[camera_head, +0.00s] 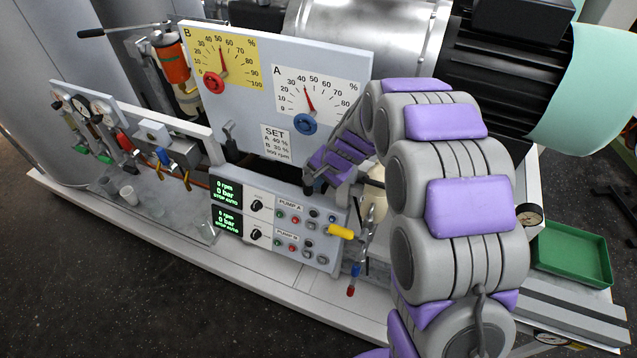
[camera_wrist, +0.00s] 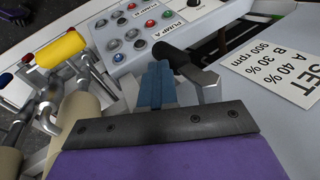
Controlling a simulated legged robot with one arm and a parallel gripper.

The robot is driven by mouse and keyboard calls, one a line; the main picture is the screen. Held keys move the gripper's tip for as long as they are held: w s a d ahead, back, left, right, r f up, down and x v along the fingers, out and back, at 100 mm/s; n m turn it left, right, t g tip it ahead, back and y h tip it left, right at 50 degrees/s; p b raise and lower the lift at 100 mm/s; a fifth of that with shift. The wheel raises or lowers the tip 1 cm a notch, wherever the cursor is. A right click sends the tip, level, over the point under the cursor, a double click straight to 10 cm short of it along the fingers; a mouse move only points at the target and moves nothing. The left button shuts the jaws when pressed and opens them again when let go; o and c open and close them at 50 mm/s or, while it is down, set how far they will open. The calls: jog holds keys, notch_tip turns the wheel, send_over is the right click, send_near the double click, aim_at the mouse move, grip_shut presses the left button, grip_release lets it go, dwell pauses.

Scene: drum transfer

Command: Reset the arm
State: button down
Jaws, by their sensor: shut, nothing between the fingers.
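My arm, in grey and purple segments, rises at the right of the head view and bends over to the left. My gripper (camera_head: 309,188) points down between the dial board and the pump control panel (camera_head: 225,245). In the wrist view my gripper (camera_wrist: 158,70) shows two blue fingers pressed together, with nothing between them. A dark lever handle with a grey metal elbow (camera_wrist: 208,80) is just right of the fingers; I cannot tell whether they touch.
The dial board (camera_head: 245,120) carries dials A and B with blue and red knobs. A yellow-handled valve (camera_head: 340,232) is close to the gripper. Gauges and valves (camera_head: 120,140) line the left rack. A green tray (camera_head: 570,254) sits at right. A set-value label (camera_wrist: 277,70) is right of the fingers.

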jog(key=d+p+v, duration=0.1)
jog(key=p+v, duration=0.1)
jog(key=v, duration=0.5)
jog(key=s+d+r+n+g+h+b, duration=0.1)
jog(key=s+d+r+n, duration=0.15)
jog(key=s, duration=0.45)
jog(key=s+d+r+n+g, duration=0.1)
jog(key=s+r, duration=0.2)
jog(key=s, duration=0.4)
jog(key=s+d+n+h, duration=0.1)
jog(key=s+d, duration=0.2)
jog(key=s, duration=0.5)
jog(key=s+d+r+g+h+b, duration=0.1)
jog(key=s+d, duration=0.2)
jog(key=s, duration=0.5)
jog(key=s+d+n+g+h+b, duration=0.1)
jog(key=s+d, duration=0.3)
jog(key=s, duration=0.4)
jog(key=shift+s+r+n, duration=0.2)
jog(key=shift+n, duration=0.15)
